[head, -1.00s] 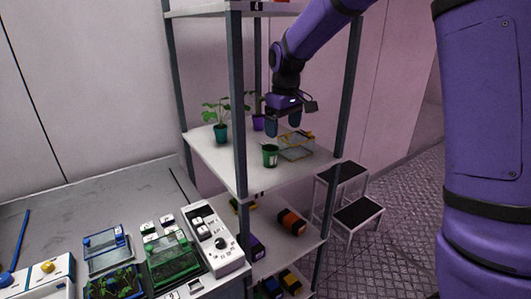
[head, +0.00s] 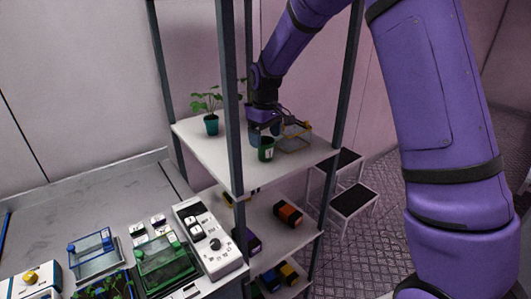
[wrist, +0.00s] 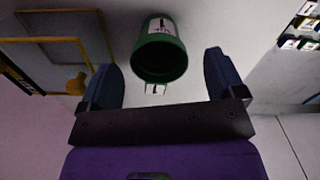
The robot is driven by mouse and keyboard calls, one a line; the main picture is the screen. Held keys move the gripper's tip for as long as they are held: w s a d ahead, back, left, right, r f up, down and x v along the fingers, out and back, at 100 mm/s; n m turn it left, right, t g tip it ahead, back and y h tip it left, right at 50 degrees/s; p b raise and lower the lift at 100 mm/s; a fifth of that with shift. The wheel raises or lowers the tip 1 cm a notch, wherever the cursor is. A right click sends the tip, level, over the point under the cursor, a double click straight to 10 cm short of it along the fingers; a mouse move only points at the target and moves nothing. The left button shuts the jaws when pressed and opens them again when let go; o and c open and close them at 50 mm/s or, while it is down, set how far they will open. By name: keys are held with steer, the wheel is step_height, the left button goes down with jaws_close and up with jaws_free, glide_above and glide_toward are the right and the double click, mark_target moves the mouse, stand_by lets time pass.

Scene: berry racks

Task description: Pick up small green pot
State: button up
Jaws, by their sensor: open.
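The small green pot (head: 266,149) stands upright on the white shelf, near its front edge, with a white label on its side. In the wrist view the green pot (wrist: 160,56) shows its dark, empty-looking opening. My gripper (head: 264,134) is low over the shelf, right at the pot in the head view. In the wrist view my gripper (wrist: 168,80) is open, with one blue finger on each side of the pot's near rim and gaps between. The pot is not gripped.
A teal pot with a leafy plant (head: 211,124) stands to the left on the shelf (head: 224,172). A clear box with a yellowish frame (head: 296,136) is close on the right. A dark shelf post (head: 233,100) rises in front.

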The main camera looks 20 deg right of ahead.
mark_target(267, 148)
steer(key=shift+s+d+f, duration=0.15)
steer(key=shift+f, duration=2.15)
steer(key=c, duration=1)
step_height(267, 148, up, 10)
steer(key=shift+r, duration=0.1)
